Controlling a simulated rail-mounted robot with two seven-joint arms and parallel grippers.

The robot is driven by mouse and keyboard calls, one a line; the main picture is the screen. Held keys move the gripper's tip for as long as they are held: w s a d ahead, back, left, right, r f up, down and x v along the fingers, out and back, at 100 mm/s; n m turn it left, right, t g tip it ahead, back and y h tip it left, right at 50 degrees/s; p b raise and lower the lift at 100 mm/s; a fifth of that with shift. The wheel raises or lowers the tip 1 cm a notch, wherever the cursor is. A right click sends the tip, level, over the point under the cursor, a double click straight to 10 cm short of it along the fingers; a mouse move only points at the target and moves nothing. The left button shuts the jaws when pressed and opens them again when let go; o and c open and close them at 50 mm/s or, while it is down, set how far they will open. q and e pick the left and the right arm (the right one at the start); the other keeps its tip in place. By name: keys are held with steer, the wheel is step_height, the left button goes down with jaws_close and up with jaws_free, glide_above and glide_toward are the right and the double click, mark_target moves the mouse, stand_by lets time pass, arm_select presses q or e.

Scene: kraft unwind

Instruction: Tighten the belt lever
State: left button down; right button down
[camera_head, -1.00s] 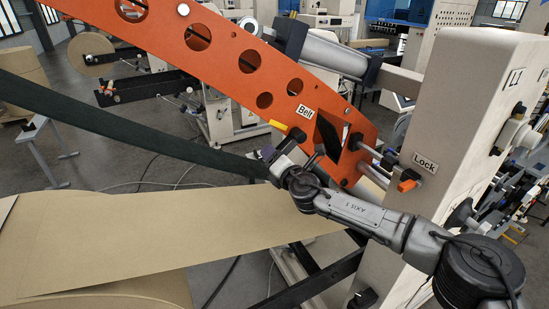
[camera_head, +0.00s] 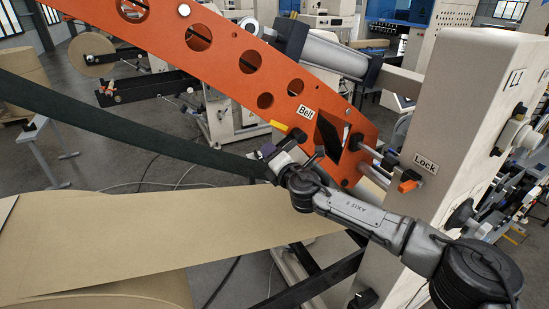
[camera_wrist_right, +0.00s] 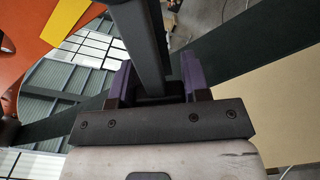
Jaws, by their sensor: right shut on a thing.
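The orange perforated arm (camera_head: 220,50) slopes down from upper left to the middle right in the head view. A white label (camera_head: 306,112) reading "Belt" is on it, beside a yellow mark (camera_head: 279,126) and a dark opening. My right gripper (camera_head: 268,151) is at the arm's lower edge, below the yellow mark. In the right wrist view its purple fingers (camera_wrist_right: 152,86) are shut on a dark bar, the belt lever (camera_wrist_right: 140,42). The grip is hard to make out in the head view. My left gripper is not in view.
A dark green belt (camera_head: 110,124) runs from the left to near my right gripper. A brown paper web (camera_head: 150,230) lies below. A pale machine column (camera_head: 460,100) with a "Lock" label (camera_head: 425,163) and orange-tipped handle (camera_head: 408,186) stands on the right.

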steer(key=shift+s+a+r+m, duration=0.1)
steer(key=shift+a+r+m, duration=0.05)
steer(key=shift+r+m, duration=0.65)
steer(key=shift+s+a+r+m, duration=0.1)
steer(key=shift+a+r+m, duration=0.1)
steer(key=shift+r+m, duration=0.6)
steer(key=shift+s+a+r+m, duration=0.15)
steer(key=shift+r+m, duration=0.25)
steer(key=shift+m, duration=0.7)
steer(key=shift+w, duration=0.1)
steer(key=c, duration=0.6)
jaws_free()
